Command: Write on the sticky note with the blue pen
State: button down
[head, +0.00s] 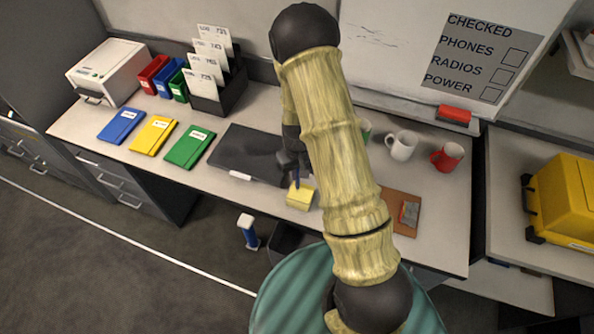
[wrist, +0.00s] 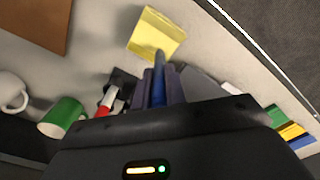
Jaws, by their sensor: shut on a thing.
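The yellow sticky note pad (head: 300,197) lies on the desk near its front edge, in front of my gripper (head: 291,166). My gripper is shut on the blue pen (head: 296,184), which points down toward the pad. In the wrist view the pen (wrist: 158,86) stands between the two fingers (wrist: 160,84), and its end overlaps the near edge of the pad (wrist: 156,34). I cannot tell whether the tip touches the paper. No mark is visible on the pad.
A dark flat case (head: 245,152) lies left of the pad. A brown clipboard (head: 401,226) lies to the right, partly behind my arm. White (head: 402,146) and red (head: 447,157) mugs stand further back, with a green mug (wrist: 62,117).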

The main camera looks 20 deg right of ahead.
jog(key=shift+s, duration=0.3)
jog(key=shift+w+d, duration=0.1)
jog(key=shift+d, duration=0.7)
dwell(0.6)
jog(key=shift+s+d+b, duration=0.15)
jog(key=shift+s+b, duration=0.15)
jog(key=shift+s, duration=0.45)
dwell(0.6)
jog(key=shift+w+d, duration=0.1)
jog(key=shift+d, duration=0.65)
dwell(0.7)
notch_tip(320, 180, up, 6)
jog(key=p, duration=0.4)
jog(key=shift+r+p, duration=0.25)
jog(key=shift+p, duration=0.15)
dwell(0.5)
dwell(0.5)
